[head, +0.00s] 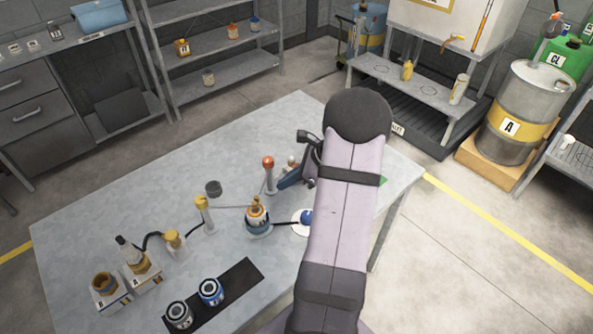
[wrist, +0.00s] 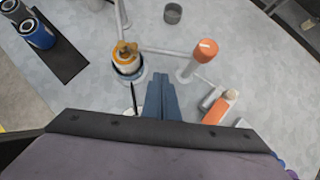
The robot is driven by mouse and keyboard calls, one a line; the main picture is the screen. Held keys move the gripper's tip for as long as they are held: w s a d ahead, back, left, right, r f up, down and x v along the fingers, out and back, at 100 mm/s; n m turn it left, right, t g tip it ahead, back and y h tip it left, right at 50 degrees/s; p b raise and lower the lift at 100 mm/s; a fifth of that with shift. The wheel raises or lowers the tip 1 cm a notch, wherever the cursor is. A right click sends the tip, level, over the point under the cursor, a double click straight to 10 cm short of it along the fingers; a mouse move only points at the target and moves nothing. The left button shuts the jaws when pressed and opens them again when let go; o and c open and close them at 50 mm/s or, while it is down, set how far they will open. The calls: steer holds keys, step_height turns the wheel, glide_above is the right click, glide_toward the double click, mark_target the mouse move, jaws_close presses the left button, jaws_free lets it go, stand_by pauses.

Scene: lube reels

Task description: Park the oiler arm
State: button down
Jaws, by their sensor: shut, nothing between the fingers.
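A thin grey bar (head: 233,207), which may be the oiler arm, runs from the yellow-topped post (head: 203,210) toward the oiler bottle (head: 257,217). The bar (wrist: 158,50) also shows in the wrist view, passing behind the bottle (wrist: 128,62), which has a brass top and stands on a round base. An orange-capped post (head: 268,174) stands upright near my gripper. In the wrist view the orange-capped post (wrist: 203,57) is right of my fingers. My gripper (wrist: 160,78) is shut and empty, with the bottle to its left. My arm hides part of the table.
A grey cup (head: 213,188) stands behind the yellow-topped post. Two tins (head: 210,292) stand on a black mat (head: 240,287) at the front. Boxed containers (head: 138,263) stand at front left. A blue ball (head: 306,217) is beside my arm. The table's back left is clear.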

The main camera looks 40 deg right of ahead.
steer(key=shift+w+a+f+p, duration=0.15)
steer(key=shift+w+a+p, duration=0.25)
steer(key=shift+w+a, duration=0.3)
steer(key=shift+w+a+f+p, duration=0.15)
steer(key=shift+w+a+p, duration=0.25)
steer(key=shift+w, duration=0.45)
